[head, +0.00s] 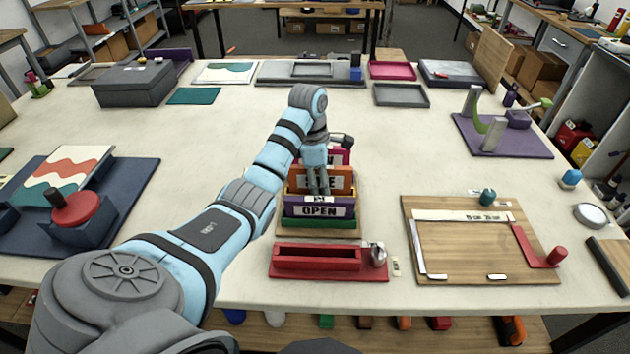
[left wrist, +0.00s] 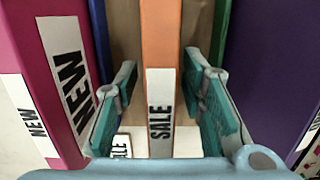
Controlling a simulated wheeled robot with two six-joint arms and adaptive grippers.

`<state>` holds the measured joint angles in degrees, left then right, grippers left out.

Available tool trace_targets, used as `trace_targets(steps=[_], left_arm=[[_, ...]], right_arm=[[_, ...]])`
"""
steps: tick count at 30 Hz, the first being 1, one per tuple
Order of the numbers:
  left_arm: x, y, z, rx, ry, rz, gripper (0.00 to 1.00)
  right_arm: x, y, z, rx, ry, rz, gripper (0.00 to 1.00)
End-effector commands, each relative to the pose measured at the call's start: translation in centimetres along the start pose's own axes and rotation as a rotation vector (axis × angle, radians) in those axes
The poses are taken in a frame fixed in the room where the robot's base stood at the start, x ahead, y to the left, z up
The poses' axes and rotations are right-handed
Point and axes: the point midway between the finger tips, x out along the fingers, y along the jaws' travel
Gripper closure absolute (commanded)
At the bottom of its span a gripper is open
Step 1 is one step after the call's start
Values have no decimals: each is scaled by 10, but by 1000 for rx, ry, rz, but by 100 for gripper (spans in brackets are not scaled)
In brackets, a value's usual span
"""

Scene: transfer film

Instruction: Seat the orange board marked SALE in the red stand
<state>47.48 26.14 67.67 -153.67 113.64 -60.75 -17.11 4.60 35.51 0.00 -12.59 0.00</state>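The orange board marked SALE (head: 346,175) stands upright in a rack of boards at the table's middle, behind the purple OPEN board (head: 293,209). My left gripper (head: 319,190) reaches down over it from above. In the left wrist view the fingers (left wrist: 160,75) straddle the orange board (left wrist: 160,35), one on each side, with visible gaps; the gripper is open. The arm and fingers hide part of the board in the head view. The red stand (head: 318,260) lies in front of the rack, its slot empty, with a silver knob at its right end. My right gripper is not in view.
A pink NEW board (left wrist: 55,60) stands beside the left finger, and the purple board (left wrist: 275,70) beyond the right one. Blue and green dividers are close to the fingers. A wooden board (head: 450,255) lies right of the stand. The table left of the rack is partly clear.

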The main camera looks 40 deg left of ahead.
Motion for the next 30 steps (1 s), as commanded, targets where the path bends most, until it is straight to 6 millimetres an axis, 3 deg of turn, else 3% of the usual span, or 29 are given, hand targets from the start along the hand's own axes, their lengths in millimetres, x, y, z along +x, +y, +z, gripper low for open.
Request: trace_targets(steps=[4,11,22,26,30], left_arm=[[-4,0,0,0,0,1,63],[-5,0,0,-2,0,1,100],[-10,0,0,-2,0,2,100],[-33,1,3,-2,0,3,100],[-70,0,7,-2,0,2,100]], right_arm=[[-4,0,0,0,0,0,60],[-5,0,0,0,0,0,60],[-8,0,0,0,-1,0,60],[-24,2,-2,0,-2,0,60],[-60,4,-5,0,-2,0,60]])
